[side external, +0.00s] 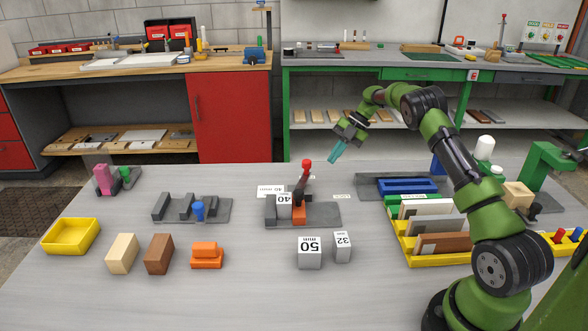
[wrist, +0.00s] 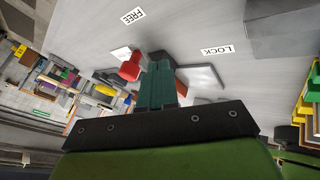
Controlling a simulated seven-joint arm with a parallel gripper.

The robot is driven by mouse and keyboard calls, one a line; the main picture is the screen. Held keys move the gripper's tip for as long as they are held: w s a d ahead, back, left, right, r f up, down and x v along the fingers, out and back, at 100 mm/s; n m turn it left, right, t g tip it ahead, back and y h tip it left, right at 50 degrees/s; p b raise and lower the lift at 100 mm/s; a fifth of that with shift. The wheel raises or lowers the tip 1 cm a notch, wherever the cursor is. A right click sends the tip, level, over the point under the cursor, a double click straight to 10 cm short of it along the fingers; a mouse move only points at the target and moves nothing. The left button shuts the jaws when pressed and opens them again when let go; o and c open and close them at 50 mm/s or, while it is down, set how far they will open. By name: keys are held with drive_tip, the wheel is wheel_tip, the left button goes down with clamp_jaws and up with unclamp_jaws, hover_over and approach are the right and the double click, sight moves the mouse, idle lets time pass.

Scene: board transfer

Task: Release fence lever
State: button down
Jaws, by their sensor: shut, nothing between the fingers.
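The fence lever has a red knob (side external: 306,165) on a dark arm (side external: 301,185). It stands up from a dark grey fixture (side external: 325,214) in the middle of the table, tilted slightly right. My gripper (side external: 333,155) has teal fingers, closed together and empty, above and right of the knob. In the wrist view the red knob (wrist: 130,68) is just left of the fingertips (wrist: 158,64); I cannot tell whether they touch there, but the side view shows a gap. A FREE label (wrist: 133,16) and a LOCK label (wrist: 217,49) lie on the table.
The fixture holds an orange piece (side external: 299,216) and a block marked 40 (side external: 284,199). Blocks marked 50 (side external: 310,253) and 32 (side external: 342,247) stand in front. A yellow rack (side external: 408,250) with boards is at right. A slotted grey fixture (side external: 176,214) is left.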

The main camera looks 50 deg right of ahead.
drive_tip(key=w+v, duration=0.1)
drive_tip(key=v, duration=0.8)
drive_tip(key=shift+d, duration=0.15)
drive_tip(key=shift+w, duration=0.15)
